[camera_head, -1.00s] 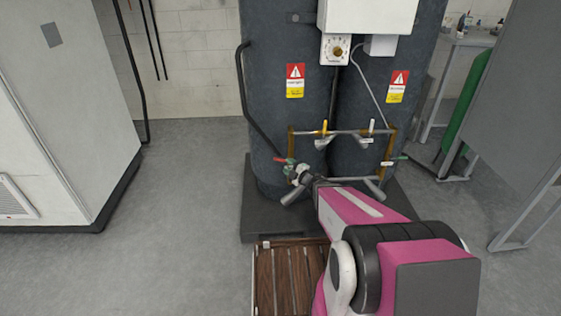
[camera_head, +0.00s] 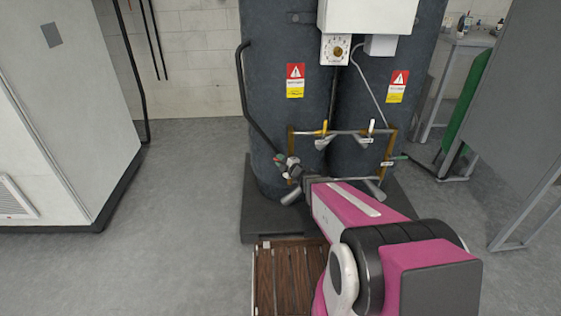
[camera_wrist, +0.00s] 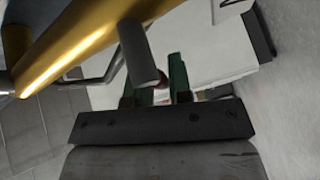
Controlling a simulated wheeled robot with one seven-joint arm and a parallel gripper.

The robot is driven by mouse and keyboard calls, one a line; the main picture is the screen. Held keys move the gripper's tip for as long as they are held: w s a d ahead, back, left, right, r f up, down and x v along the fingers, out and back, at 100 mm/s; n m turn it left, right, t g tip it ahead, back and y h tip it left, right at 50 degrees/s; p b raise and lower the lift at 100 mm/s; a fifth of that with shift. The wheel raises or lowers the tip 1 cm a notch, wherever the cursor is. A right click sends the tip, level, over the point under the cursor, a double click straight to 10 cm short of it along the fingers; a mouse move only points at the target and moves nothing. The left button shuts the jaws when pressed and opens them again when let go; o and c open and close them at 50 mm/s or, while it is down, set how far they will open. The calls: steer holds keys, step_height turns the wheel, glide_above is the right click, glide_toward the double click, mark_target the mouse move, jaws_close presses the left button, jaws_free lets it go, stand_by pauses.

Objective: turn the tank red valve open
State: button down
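The red valve handle (camera_head: 279,157) is a small red patch at the lower left of the pipework on the left dark tank (camera_head: 275,110). My gripper (camera_head: 286,161) is right at it, its tips overlapping the handle in the head view. In the wrist view, two dark green fingers of my gripper (camera_wrist: 155,85) stand apart. A little red of the handle (camera_wrist: 160,97) shows between them, nearer the right finger. A grey cylindrical pipe end (camera_wrist: 140,55) hides part of the left finger and the gap. Contact with the handle cannot be made out.
A brass pipe (camera_wrist: 85,35) passes close by at upper left in the wrist view. Yellow (camera_head: 324,128) and white (camera_head: 371,126) handles sit on the upper pipe. A slatted wooden platform (camera_head: 285,280) lies in front. The floor at left is clear.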

steer(key=m+t, duration=0.1)
steer(key=r+m+t+y, duration=0.1)
steer(key=m, duration=0.1)
steer(key=shift+d+r+m, duration=0.25)
steer(key=shift+d+m, duration=0.05)
steer(key=shift+d, duration=0.1)
steer(key=shift+d+r+m+t+h, duration=0.2)
steer(key=shift+m+t, duration=0.25)
steer(key=shift+m, duration=0.2)
steer(key=shift+d+r+m+t+h, duration=0.1)
steer(key=shift+d+r+m+t, duration=0.1)
steer(key=shift+m+t, duration=0.4)
steer(key=shift+d+r+m+t+h, duration=0.1)
steer(key=shift+d+r+m+t, duration=0.2)
steer(key=shift+m, duration=0.45)
steer(key=shift+a+f, duration=0.1)
steer(key=shift+a, duration=0.05)
steer(key=c, duration=1)
jaws_free()
steer(key=shift+c, duration=0.2)
